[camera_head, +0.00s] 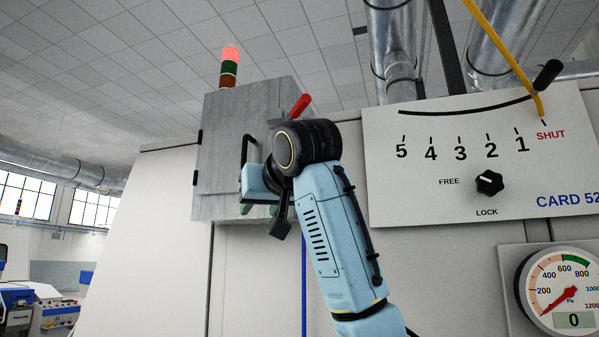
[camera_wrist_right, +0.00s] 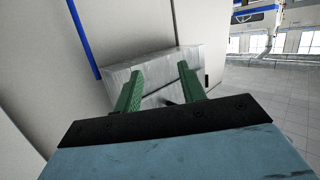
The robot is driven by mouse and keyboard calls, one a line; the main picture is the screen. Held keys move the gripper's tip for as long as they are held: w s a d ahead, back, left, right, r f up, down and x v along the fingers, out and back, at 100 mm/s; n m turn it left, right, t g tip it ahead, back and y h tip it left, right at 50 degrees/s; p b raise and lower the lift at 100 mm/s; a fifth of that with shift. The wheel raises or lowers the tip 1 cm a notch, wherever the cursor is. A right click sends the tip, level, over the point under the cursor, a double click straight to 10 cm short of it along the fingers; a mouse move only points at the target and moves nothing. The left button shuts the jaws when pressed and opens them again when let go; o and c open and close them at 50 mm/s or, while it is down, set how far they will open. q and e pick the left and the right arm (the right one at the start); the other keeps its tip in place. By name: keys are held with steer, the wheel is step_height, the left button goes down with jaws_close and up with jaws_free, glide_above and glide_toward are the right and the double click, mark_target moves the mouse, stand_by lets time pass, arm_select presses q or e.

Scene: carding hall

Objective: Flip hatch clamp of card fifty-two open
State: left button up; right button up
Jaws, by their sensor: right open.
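A grey metal hatch box (camera_head: 228,125) is fixed to the pale machine wall, with a black bar handle (camera_head: 246,150) on its front. A red-tipped lever (camera_head: 300,105), which looks like the clamp, sticks up at the box's right side; my right wrist hides its lower part. My right gripper (camera_head: 259,210) is in front of the box's lower right, its green fingertips partly hidden by my arm. In the right wrist view the gripper (camera_wrist_right: 160,88) is open, with nothing held between its fingers. The grey box (camera_wrist_right: 165,62) lies beyond them. My left gripper is not in view.
The CARD 52 panel (camera_head: 400,200) stands at right, with a numbered scale, a yellow lever (camera_head: 505,55) at SHUT and a black knob (camera_head: 489,183). A pressure gauge (camera_head: 562,292) is below. A stack light (camera_head: 229,68) stands on the box. Ducts run overhead.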

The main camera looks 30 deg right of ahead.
mark_target(300, 107)
steer(key=s+d+r+m+t+h, duration=0.1)
steer(key=s+d+r+m+t, duration=0.15)
steer(key=s+r, duration=1.6)
steer(key=w+d+p, duration=0.1)
steer(key=w, duration=0.3)
steer(key=w+r+p, duration=0.1)
steer(key=w+p, duration=0.1)
steer(key=w, duration=0.2)
steer(key=w+d+p, duration=0.1)
steer(key=w+p, duration=0.1)
steer(key=w, duration=0.3)
steer(key=shift+d+r, duration=0.15)
steer(key=shift+d, duration=0.2)
steer(key=shift+w+d, duration=0.1)
steer(key=shift+w, duration=0.7)
steer(key=shift+c, duration=0.3)
jaws_close()
